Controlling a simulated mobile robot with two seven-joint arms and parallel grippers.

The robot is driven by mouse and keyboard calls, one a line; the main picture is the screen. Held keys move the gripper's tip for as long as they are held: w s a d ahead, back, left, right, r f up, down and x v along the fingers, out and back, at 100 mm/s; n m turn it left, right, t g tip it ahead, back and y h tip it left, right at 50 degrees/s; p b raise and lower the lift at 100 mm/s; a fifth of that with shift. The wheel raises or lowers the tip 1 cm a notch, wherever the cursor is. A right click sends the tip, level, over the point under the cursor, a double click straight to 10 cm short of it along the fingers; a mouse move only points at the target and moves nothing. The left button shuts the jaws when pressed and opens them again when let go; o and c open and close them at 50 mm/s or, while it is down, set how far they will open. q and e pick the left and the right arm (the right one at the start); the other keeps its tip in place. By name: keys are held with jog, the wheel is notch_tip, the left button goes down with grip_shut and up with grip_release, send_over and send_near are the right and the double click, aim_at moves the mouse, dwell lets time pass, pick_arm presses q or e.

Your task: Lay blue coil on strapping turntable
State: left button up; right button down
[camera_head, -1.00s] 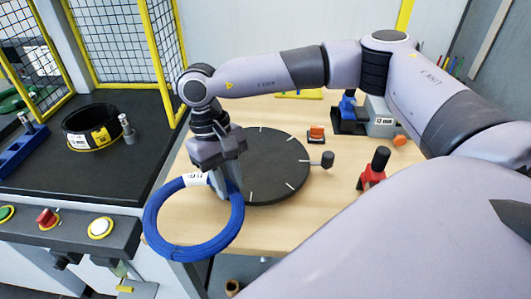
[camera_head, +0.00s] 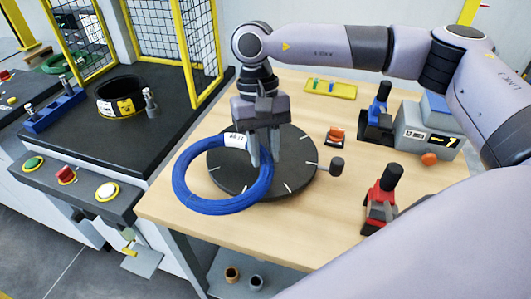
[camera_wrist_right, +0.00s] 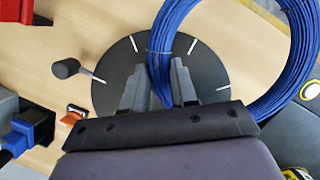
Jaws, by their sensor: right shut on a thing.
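The blue coil (camera_head: 192,205) is a ring of blue cable with a white label. My right gripper (camera_head: 265,160) is shut on its right side. The coil is over the left part of the dark round turntable (camera_head: 295,165), which has white radial marks and a side knob, and it overhangs the turntable to the left. I cannot tell if it touches the disc. In the right wrist view the coil (camera_wrist_right: 272,98) runs between the two fingers (camera_wrist_right: 160,85), with the turntable (camera_wrist_right: 112,95) beneath. My left gripper is not in view.
On the wooden table (camera_head: 310,240) stand a red tool with a black knob (camera_head: 380,205), a small orange item (camera_head: 335,135), a grey-blue device (camera_head: 420,125) and a yellow tray (camera_head: 331,89). A black bench with a dark ring (camera_head: 120,97) and push buttons (camera_head: 66,174) is at left.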

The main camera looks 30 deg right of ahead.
notch_tip(320, 180, up, 8)
jog(key=w+d+m+t+y+b, duration=0.1)
jog(key=d+m+y+b, duration=0.15)
jog(key=m, duration=0.45)
notch_tip(320, 180, up, 7)
jog(key=m+t+b, duration=0.2)
jog(key=m+b, duration=0.2)
jog(key=m, duration=0.3)
send_over(284, 175)
jog(key=f+b, duration=0.1)
jog(key=f, duration=0.3)
jog(key=f+b, duration=0.2)
jog(key=f, duration=0.3)
jog(key=d+f+b, duration=0.1)
jog(key=f+b, duration=0.1)
jog(key=f, duration=0.2)
jog(key=shift+w+f, duration=0.1)
jog(key=shift+f, duration=0.25)
jog(key=shift+f+b, duration=0.35)
jog(key=shift+f, duration=2.45)
jog(key=c, duration=0.9)
grip_release()
jog(key=shift+p+v, duration=1.55)
jog(key=shift+v, duration=4.4)
